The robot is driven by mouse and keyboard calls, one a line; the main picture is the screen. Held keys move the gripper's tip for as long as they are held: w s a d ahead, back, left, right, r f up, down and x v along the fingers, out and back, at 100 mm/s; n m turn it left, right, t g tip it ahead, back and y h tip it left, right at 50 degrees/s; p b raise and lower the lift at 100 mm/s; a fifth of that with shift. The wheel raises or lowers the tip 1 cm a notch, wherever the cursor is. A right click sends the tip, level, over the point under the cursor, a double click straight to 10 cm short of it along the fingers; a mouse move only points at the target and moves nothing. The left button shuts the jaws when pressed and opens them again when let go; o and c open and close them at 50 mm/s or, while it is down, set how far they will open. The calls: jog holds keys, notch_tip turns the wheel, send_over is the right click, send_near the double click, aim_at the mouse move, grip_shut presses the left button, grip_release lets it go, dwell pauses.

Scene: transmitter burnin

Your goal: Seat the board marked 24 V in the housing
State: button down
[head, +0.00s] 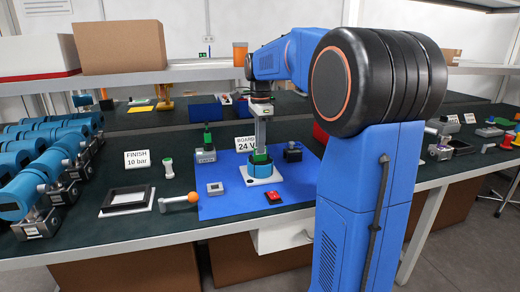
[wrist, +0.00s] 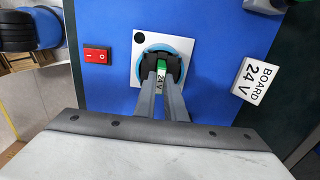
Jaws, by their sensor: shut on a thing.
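The housing is a short blue cylinder (head: 261,170) on a white base plate, standing on the blue mat. In the wrist view its blue rim (wrist: 146,50) surrounds a dark opening. My gripper (head: 261,150) points straight down over it, with its fingertips (wrist: 161,72) at the opening. It is shut on a green board (wrist: 161,67) with a white label reading 24 V. The board also shows as a green strip in the head view (head: 261,158). The fingers hide part of it, and I cannot tell how deep it sits. A sign (head: 245,142) reads BOARD 24 V.
On the blue mat (head: 230,208) are a red switch (head: 274,196), a grey box (head: 215,188), a holder with a green piece (head: 207,146) and a dark device (head: 293,151). An orange-knobbed tool (head: 190,199) and a black frame (head: 127,201) lie left. Several blue transmitters (head: 14,196) line the far left.

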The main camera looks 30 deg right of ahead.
jog(key=shift+f, duration=0.95)
jog(key=shift+f, duration=0.15)
jog(key=c, duration=1.8)
grip_release()
notch_tip(320, 180, up, 12)
jog(key=shift+r, duration=0.15)
jog(key=s+a+f+n+t, duration=0.1)
jog(key=s+a+f+n, duration=0.4)
jog(key=s, duration=0.5)
jog(key=s+a+f+n+t, duration=0.2)
jog(key=s+a+f+n, duration=0.3)
jog(key=s+f+n, duration=0.4)
jog(key=s+a+f+n+t, duration=0.1)
jog(key=s+a+f+n, duration=0.4)
jog(key=s+f+n, duration=0.2)
jog(key=shift+s+a+f+t, duration=0.15)
jog(key=shift+s+f, duration=0.2)
jog(key=shift+s, duration=0.35)
jog(key=shift+s+a+f+t, duration=0.1)
jog(key=shift+s+f, duration=0.2)
jog(key=shift+s, duration=0.4)
jog(key=shift+s+a+f+t, duration=0.15)
jog(key=shift+s+f, duration=0.2)
jog(key=shift+s, duration=0.35)
